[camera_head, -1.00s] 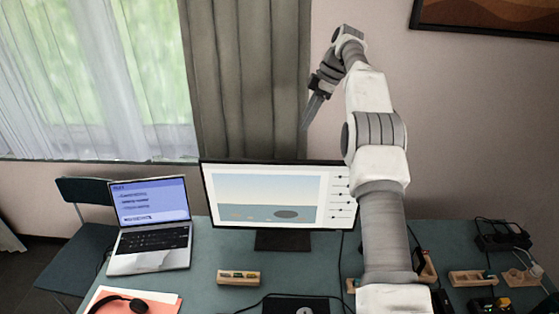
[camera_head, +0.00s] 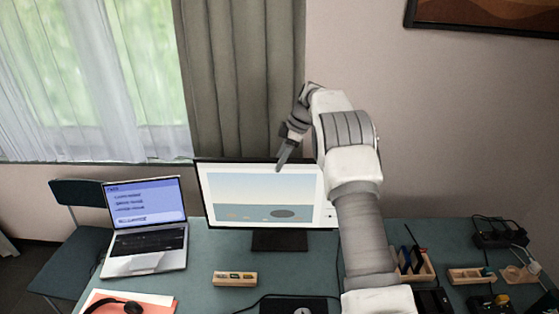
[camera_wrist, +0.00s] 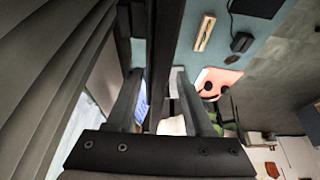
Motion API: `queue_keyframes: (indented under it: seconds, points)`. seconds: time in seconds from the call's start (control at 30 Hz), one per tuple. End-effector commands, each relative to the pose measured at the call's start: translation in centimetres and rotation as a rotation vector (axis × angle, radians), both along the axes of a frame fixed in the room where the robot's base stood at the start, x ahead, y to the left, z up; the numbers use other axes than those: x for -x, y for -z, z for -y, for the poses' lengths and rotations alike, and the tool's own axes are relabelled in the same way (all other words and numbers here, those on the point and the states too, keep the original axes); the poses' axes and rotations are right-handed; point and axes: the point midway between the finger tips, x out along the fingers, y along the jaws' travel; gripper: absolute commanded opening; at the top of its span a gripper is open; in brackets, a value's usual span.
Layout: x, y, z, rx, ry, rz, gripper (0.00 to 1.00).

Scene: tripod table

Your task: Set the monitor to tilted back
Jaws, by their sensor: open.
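The monitor (camera_head: 240,191) stands on its dark stand (camera_head: 279,240) at the back of the table, with its lit screen facing the head camera. The screen looks near upright; its exact tilt is hard to tell. My gripper (camera_head: 281,167) points down at the monitor's top edge, right of the middle, and overlaps the top of the screen in the head view. In the wrist view my open gripper (camera_wrist: 160,73) has one finger on each side of the monitor's dark edge (camera_wrist: 166,35). I cannot tell whether either finger touches it. My arm hides the monitor's right side.
An open laptop (camera_head: 147,241) stands left of the monitor. A small wooden holder (camera_head: 235,279) and a headset (camera_head: 118,308) lie in front. Wooden trays (camera_head: 470,276) and a power strip (camera_head: 500,238) are at the right. The curtain (camera_head: 240,80) hangs behind the monitor.

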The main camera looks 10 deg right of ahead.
Motion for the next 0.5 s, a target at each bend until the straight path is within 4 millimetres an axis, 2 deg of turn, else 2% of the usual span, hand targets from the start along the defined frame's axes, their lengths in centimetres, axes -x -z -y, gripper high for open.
queue_keyframes:
  seconds: [0.37, 0.5]
  points:
    - [-0.07, 0.65, -0.28, 0.000, -0.001, 0.001, 0.53]
    - [-0.06, 0.63, -0.28, 0.000, -0.001, 0.001, 0.29]
